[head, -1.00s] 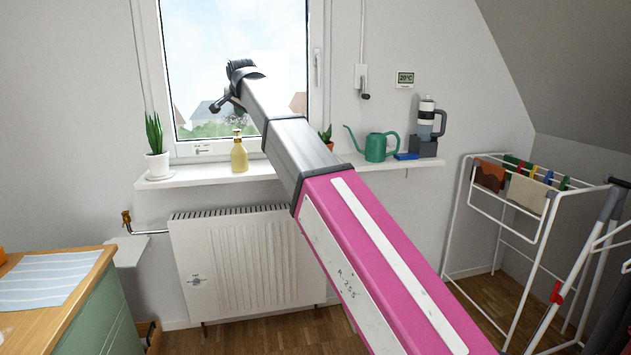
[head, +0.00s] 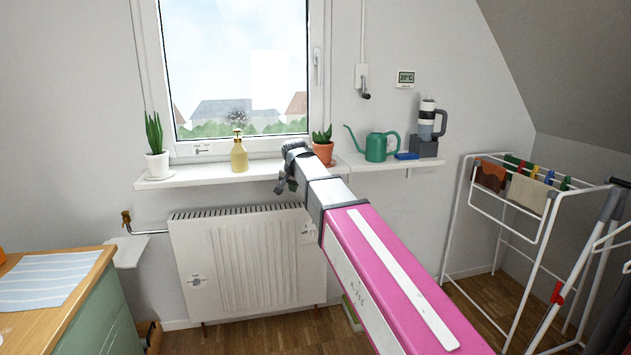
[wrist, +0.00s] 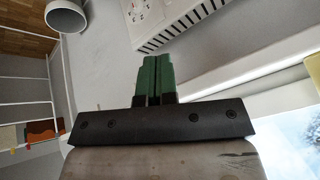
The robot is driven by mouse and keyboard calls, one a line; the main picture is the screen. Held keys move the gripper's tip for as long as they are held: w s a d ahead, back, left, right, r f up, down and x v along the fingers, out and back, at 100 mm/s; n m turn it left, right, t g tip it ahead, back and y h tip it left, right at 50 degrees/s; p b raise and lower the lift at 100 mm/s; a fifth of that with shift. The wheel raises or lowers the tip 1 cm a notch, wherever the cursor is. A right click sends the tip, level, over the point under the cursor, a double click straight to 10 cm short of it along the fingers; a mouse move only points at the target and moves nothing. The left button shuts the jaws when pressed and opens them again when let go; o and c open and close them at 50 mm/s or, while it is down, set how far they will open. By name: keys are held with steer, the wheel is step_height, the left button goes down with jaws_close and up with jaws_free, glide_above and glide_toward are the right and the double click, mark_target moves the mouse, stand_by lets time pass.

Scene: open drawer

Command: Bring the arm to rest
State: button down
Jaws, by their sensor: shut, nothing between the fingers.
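My arm reaches forward from the lower right in the head view, toward the window sill (head: 215,171). Its dark end with my gripper (head: 284,186) is in front of the sill's edge, above the radiator (head: 245,260). The fingers are too small to make out there. In the wrist view the two green fingers of my gripper (wrist: 155,62) lie side by side, shut, with nothing between them. A white slotted surface (wrist: 185,20) shows beyond the fingertips.
The sill holds a soap bottle (head: 239,155), potted plants (head: 157,164) and a green watering can (head: 378,147). A drying rack (head: 505,225) stands at right. A green cabinet (head: 95,315) with a wooden top is at left. Floor shows between them.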

steer(key=s+d+f+n+g, duration=0.1)
steer(key=s+d+f, duration=0.2)
steer(key=d+f, duration=0.3)
steer(key=s+d+f+g+h, duration=0.1)
steer(key=s+d+f, duration=0.25)
steer(key=f, duration=0.35)
steer(key=s+d+f+n+g, duration=0.1)
steer(key=s+d+f, duration=0.2)
steer(key=d+f, duration=0.35)
steer(key=s+d+f+g, duration=0.1)
steer(key=s+d+f, duration=0.4)
steer(key=s+f, duration=0.2)
steer(key=s+d+f+n+g, duration=0.1)
steer(key=s+d+f+g, duration=0.1)
steer(key=s+d+f, duration=0.3)
steer(key=s+f, duration=0.2)
steer(key=s, duration=0.1)
steer(key=shift+s+d, duration=0.2)
steer(key=shift+d, duration=0.15)
